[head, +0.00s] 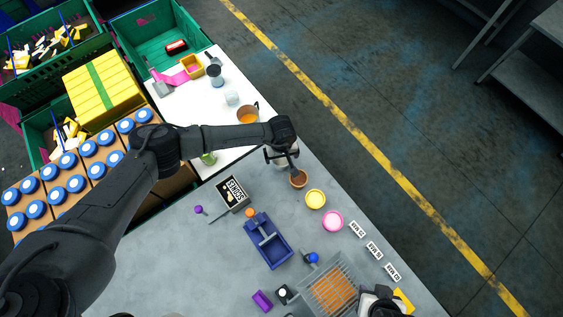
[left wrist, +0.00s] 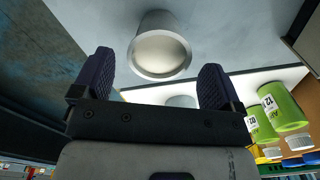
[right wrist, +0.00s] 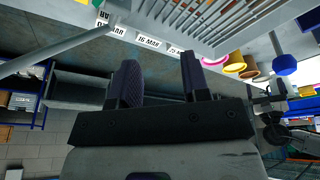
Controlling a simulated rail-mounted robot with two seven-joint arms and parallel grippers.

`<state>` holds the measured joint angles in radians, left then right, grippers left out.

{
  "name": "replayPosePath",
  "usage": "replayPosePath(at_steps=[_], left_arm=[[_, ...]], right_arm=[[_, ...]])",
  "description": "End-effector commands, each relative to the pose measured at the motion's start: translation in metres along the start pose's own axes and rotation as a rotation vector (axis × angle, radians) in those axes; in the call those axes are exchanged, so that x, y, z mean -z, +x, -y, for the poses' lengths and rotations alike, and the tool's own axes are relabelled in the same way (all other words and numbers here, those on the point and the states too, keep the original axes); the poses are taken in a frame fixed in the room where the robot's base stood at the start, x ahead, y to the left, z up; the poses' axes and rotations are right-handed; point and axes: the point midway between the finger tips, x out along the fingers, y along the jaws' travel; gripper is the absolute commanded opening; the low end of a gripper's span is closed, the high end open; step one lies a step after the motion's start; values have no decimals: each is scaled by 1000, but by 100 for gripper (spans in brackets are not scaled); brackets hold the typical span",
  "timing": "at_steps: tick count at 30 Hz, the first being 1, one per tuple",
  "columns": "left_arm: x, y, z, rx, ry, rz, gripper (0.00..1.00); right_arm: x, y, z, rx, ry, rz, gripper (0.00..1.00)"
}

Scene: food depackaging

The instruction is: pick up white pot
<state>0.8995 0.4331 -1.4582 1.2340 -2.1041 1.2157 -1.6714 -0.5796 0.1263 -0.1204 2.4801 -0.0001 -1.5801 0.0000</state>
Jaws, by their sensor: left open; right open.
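A white pot (left wrist: 160,45) stands on the grey table in the left wrist view, its round rim facing me. It lies just beyond and between the spread fingers of my left gripper (left wrist: 158,80), with no visible contact. In the head view my left gripper (head: 280,153) is over the table beside the brown pot, and it mostly hides the white pot. My left gripper is open and empty. My right gripper (head: 383,302) is at the bottom edge of the head view by the grey basket. In the right wrist view (right wrist: 160,78) its fingers are apart and empty.
A brown pot (head: 299,180), yellow pot (head: 316,199) and pink pot (head: 332,221) stand in a row near white label signs (head: 375,250). A blue box (head: 267,242) and grey basket (head: 330,287) are nearby. An orange-filled cup (head: 248,113) stands on the white table.

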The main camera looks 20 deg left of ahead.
Motion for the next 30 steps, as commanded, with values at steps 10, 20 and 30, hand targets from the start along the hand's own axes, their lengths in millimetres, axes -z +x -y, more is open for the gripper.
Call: replayPosePath(at_steps=[10, 20, 30], left_arm=[[0, 29, -1, -1, -1, 1, 92], [0, 29, 0, -1, -1, 0, 70], [0, 28, -1, -1, -1, 0, 42]], right_arm=[[-5, 16, 1, 1, 1, 0, 43], [-5, 16, 3, 6, 8, -1, 43], [-4, 16, 3, 7, 10, -1, 43]])
